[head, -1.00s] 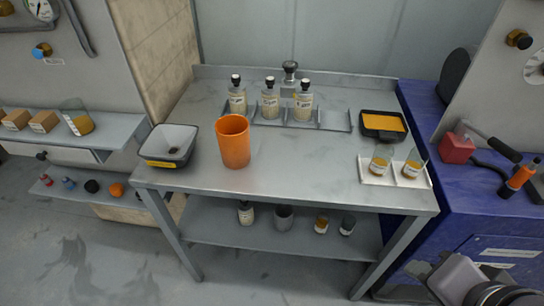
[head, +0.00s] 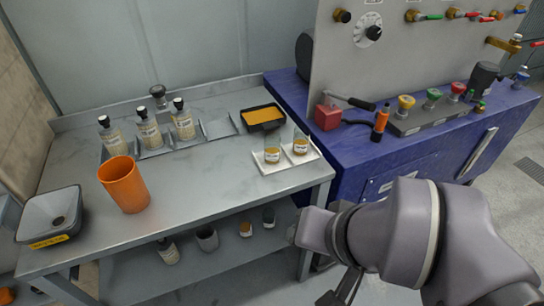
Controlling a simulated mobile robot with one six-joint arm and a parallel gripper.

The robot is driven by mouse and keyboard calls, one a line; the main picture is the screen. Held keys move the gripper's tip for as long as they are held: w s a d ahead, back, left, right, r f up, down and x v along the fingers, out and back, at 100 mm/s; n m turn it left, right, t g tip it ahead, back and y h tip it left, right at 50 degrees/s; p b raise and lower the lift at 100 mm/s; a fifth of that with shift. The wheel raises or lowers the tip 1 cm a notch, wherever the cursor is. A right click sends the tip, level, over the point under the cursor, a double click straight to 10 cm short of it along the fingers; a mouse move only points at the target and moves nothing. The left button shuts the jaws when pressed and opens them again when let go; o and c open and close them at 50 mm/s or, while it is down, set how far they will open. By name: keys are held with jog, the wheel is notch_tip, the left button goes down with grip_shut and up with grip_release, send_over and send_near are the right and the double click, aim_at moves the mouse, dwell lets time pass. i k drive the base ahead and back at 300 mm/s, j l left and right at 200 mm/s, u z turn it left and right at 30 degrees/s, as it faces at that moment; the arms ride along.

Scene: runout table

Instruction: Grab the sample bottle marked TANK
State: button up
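Three labelled sample bottles with black caps stand in a row in a metal rack at the back of the grey table: a left one (head: 111,135), a middle one (head: 149,129) and a right one (head: 183,121). Their labels are too small to read, so I cannot tell which is marked TANK. Another capped bottle (head: 168,251) stands on the lower shelf. My gripper (head: 338,296) is low at the bottom edge of the head view, mostly cut off, well away from the bottles; its opening cannot be made out.
An orange cup (head: 124,185) stands in front of the rack. A black-rimmed basin (head: 50,217) is at the left, a tray of orange material (head: 262,117) at the back right, and a white tray (head: 271,168) with two small jars at the right edge. A blue bench (head: 350,155) adjoins the table.

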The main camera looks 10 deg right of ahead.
aim_at(301, 140)
jog(key=i+j+z, duration=0.2)
jog(key=z, duration=0.2)
jog(key=i+j+z, duration=0.65)
jog(key=z, duration=0.2)
